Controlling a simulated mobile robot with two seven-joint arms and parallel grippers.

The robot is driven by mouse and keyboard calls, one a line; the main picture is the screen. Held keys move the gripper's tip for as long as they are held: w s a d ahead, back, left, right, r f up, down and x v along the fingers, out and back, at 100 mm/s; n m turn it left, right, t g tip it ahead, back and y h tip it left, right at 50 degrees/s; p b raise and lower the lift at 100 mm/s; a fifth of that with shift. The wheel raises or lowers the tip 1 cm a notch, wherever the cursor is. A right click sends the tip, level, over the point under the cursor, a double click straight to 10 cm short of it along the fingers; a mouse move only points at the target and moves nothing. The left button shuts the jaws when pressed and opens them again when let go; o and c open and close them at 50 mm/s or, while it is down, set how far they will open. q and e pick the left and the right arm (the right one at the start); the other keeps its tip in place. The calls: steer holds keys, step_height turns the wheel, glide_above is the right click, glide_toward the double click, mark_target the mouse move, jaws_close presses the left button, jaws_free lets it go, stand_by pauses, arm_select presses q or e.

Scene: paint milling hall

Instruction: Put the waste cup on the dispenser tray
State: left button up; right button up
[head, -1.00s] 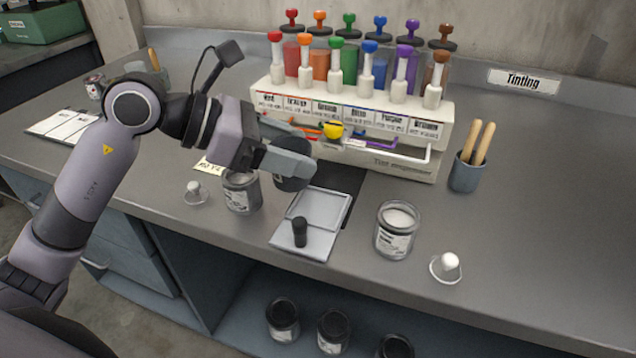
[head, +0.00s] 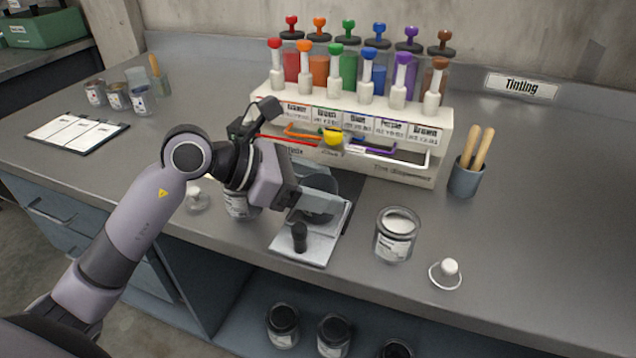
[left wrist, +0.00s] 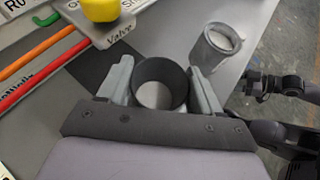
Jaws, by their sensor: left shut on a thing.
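The waste cup (head: 321,181) is a dark, round, open cup, partly hidden by a finger in the head view. My left gripper (head: 318,200) is shut on it. In the left wrist view the cup (left wrist: 161,84) sits between both fingers, with a pale inside bottom. It is in front of the tint dispenser (head: 400,169), above or close to the silver plate with a black knob (head: 312,250). A dark flat patch (left wrist: 98,72) before the dispenser's valve looks like the dispenser tray; the gripper and cup hide part of it. I cannot tell whether the cup touches anything below.
A glass jar with white contents (head: 396,236) stands right of the plate, near a small white-topped piece (head: 448,269). Another jar (head: 238,207) is partly behind my left arm. A grey pot with wooden sticks (head: 466,178) stands right of the dispenser.

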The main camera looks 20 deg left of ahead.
arm_select(q)
steer(key=shift+f, duration=0.15)
steer(key=o, duration=1)
steer(key=shift+o, duration=0.2)
arm_select(e)
steer(key=shift+r, duration=0.1)
steer(key=shift+w, duration=0.1)
arm_select(q)
steer(key=shift+r, duration=0.2)
steer(key=v, duration=1.2)
steer(key=shift+b, duration=0.45)
arm_select(e)
steer(key=shift+a+f, duration=0.1)
steer(key=shift+f, duration=0.2)
